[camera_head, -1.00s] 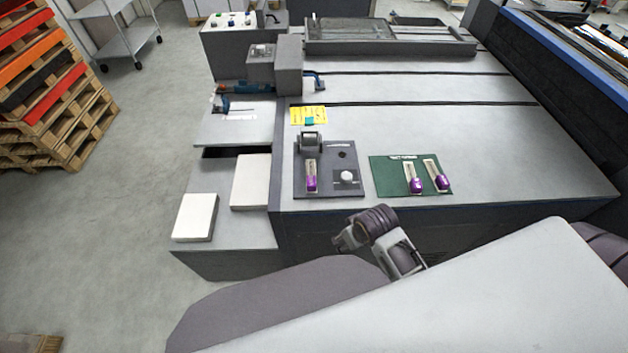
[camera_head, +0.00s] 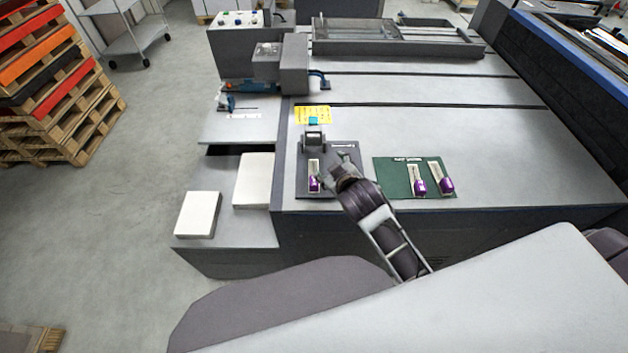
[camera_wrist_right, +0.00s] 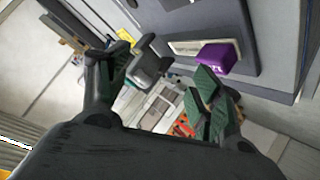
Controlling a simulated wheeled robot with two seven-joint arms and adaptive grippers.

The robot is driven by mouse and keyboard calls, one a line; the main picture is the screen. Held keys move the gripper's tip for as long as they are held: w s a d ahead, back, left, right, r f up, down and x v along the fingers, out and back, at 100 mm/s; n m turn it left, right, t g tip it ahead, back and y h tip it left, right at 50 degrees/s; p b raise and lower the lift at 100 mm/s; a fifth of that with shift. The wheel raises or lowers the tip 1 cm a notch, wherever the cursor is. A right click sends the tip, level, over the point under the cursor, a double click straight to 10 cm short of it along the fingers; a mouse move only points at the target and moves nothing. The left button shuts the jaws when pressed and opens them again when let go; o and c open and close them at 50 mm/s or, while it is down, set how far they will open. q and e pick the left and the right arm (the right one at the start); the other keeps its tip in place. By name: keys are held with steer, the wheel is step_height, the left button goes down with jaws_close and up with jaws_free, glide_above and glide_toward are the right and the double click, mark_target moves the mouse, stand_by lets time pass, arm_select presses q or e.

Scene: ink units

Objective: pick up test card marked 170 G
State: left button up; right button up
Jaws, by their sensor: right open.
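Three pale cards with purple ends show in the head view; their markings are too small to read. One card (camera_head: 314,177) lies on the dark grey panel (camera_head: 307,193). Two more, a left card (camera_head: 417,182) and a right card (camera_head: 441,181), lie on the green mat (camera_head: 385,172). My right gripper (camera_head: 334,176) is open and empty above the panel, just right of the card there. In the right wrist view a purple end (camera_wrist_right: 216,57) on a pale strip lies beyond the right finger of the open gripper (camera_wrist_right: 160,70). My left gripper is not in view.
A grey clamp-like device (camera_head: 314,136) stands at the back of the panel, with a yellow label (camera_head: 313,114) behind it. White blocks (camera_head: 198,215) sit on the lower shelf at left. The grey table top right of the panel is largely clear.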

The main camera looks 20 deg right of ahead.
steer(key=w+a+r+n+t+y, duration=0.4)
steer(key=a+r+n, duration=0.15)
steer(key=r, duration=0.55)
steer(key=w+a+r+n+t+y, duration=0.35)
steer(key=a+r+n+t, duration=0.2)
steer(key=r, duration=0.45)
steer(key=s+a+r+n+g+y, duration=0.4)
steer(key=a+r+n+y, duration=0.3)
steer(key=a+n+y, duration=0.35)
steer(key=s+a+f+n+g+y, duration=0.15)
steer(key=s+a+n+g, duration=0.25)
steer(key=n+g, duration=0.45)
steer(key=s+a+f+n+g+y, duration=0.1)
steer(key=s+a+f+n+g, duration=0.2)
steer(key=a+n+g, duration=0.35)
steer(key=d+f+n+g+h, duration=0.3)
steer(key=d+f+n+h, duration=0.3)
steer(key=f+n+h, duration=0.45)
steer(key=w+d+f+h, duration=0.2)
steer(key=d+h, duration=0.1)
steer(key=d, duration=0.3)
steer(key=w+d+f+h, duration=0.2)
steer(key=d+h, duration=0.1)
steer(key=d, duration=0.4)
steer(key=w+d+f+m+t+h, duration=0.1)
steer(key=w+d+f+h, duration=0.1)
steer(key=d, duration=0.5)
steer(key=shift+h, duration=0.6)
steer(key=shift+f, duration=0.1)
